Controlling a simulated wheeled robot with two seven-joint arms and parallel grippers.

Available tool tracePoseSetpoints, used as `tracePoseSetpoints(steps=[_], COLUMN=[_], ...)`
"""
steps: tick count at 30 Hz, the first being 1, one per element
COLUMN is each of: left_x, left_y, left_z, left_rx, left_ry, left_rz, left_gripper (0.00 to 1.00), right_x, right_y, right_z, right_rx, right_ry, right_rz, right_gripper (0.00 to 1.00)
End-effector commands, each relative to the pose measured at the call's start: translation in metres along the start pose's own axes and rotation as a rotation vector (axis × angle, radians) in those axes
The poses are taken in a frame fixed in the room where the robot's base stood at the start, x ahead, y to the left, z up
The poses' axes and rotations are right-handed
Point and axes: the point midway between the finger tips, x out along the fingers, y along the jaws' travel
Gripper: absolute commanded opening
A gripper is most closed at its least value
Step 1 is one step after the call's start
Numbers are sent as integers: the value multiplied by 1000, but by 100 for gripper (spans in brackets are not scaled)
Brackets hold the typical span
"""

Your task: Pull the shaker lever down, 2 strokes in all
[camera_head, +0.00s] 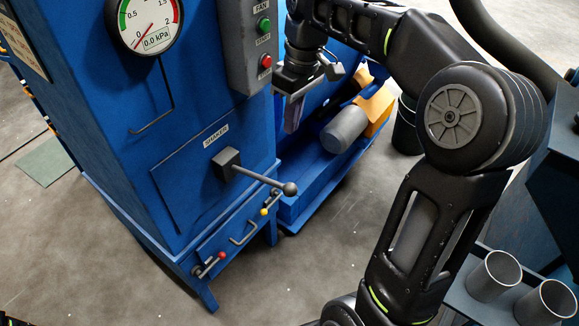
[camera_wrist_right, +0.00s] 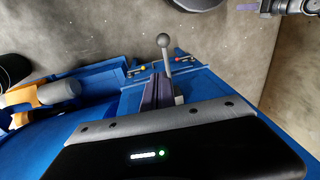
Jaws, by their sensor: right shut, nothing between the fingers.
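The shaker lever (camera_head: 262,178) is a grey rod with a dark ball knob, sticking out from a dark pivot block (camera_head: 228,165) under the SHAKER label on the blue cabinet. Its ball knob also shows in the right wrist view (camera_wrist_right: 163,40), beyond my fingers. My right gripper (camera_head: 293,118) is shut and empty. It hangs beside the cabinet, above and apart from the lever knob, with its fingers pointing down.
A control box (camera_head: 250,45) with green and red buttons and a pressure gauge (camera_head: 145,20) are on the cabinet. Below the lever are a drawer handle (camera_head: 243,233) and a red-knobbed handle (camera_head: 210,265). A blue tray (camera_head: 300,207) with a grey cylinder (camera_head: 345,130) stands behind.

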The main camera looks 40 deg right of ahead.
Motion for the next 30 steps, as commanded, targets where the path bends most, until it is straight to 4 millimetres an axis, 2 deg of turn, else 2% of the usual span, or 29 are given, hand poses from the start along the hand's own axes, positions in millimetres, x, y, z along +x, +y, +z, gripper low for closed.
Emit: tracePoseSetpoints(steps=[5,11,13,17,24,30], left_x=[4,21,30,34,28,25], left_y=[-1,-7,-10,-12,-9,-8], left_z=[0,-1,-2,-2,-2,-2], left_rx=[1,3,4,4,4,4], left_ry=[1,3,5,5,6,5], left_rz=[1,3,5,5,5,5], left_gripper=[0,0,0,0,0,0], right_x=[4,23,34,55,101,124], right_y=[0,1,1,0,0,-7], right_z=[0,1,1,1,1,16], right_rx=[0,0,0,0,0,1], right_ry=[1,1,0,-3,-3,0], right_rz=[0,1,1,-1,-1,0], right_gripper=[0,0,0,0,0,0])
